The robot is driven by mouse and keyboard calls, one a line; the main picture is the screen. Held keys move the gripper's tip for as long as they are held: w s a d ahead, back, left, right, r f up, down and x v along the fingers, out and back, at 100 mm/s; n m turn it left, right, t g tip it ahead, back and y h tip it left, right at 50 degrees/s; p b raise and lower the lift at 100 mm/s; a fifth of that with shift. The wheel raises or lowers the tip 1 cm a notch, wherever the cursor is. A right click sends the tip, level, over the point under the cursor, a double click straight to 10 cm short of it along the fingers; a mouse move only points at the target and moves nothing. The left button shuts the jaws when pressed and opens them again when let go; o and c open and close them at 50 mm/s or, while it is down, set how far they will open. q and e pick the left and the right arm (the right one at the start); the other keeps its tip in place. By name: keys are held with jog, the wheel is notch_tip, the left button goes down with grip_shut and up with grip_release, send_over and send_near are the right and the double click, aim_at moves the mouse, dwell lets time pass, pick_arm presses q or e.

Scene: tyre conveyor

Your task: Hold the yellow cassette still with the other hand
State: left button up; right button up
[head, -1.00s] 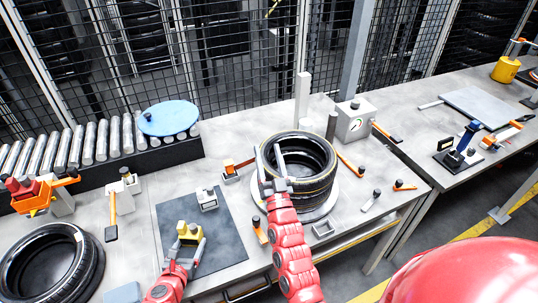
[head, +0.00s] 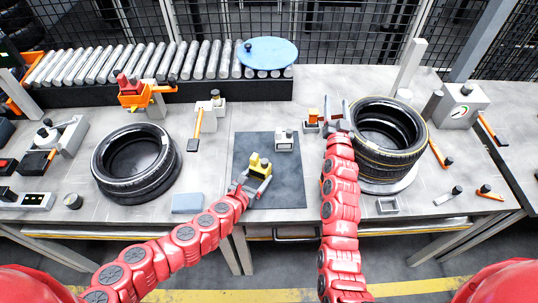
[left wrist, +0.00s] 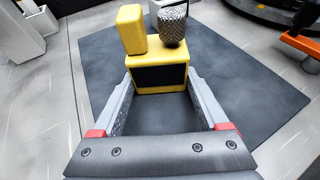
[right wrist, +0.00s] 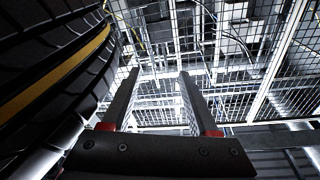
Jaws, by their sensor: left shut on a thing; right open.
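The yellow cassette (head: 259,164) stands on the dark mat (head: 284,190), with a yellow block and a grey knurled knob on top. My left gripper (head: 259,176) is shut on it; in the left wrist view the cassette (left wrist: 160,76) sits between the far ends of the fingers (left wrist: 158,92). My right gripper (head: 337,112) is open, at the left edge of the tyre stack (head: 389,135), well to the right of the cassette. In the right wrist view, nothing is between its fingers (right wrist: 158,82).
A grey-white cassette (head: 284,143) stands on the mat's upper part. An orange-topped piece (head: 312,117) is just left of my right gripper. A single tyre (head: 135,162) lies at left, with a blue pad (head: 188,203) near it. A roller conveyor (head: 160,65) runs along the back.

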jog(key=w+a+n+g+y, duration=0.1)
jog(key=w+a+g+y, duration=0.15)
jog(key=w+a, duration=0.4)
jog(key=a+r+n+g+y, duration=0.3)
jog(key=a+n+g+y, duration=0.5)
jog(key=a, duration=1.1)
jog(key=n+g+h, duration=0.5)
jog(key=g+h, duration=0.3)
jog(key=g, duration=0.1)
send_over(265, 161)
jog(key=f, duration=0.2)
jog(key=shift+h, duration=0.25)
notch_tip(265, 161, down, 11)
jog(key=shift+r, duration=0.2)
jog(key=shift+f, duration=0.6)
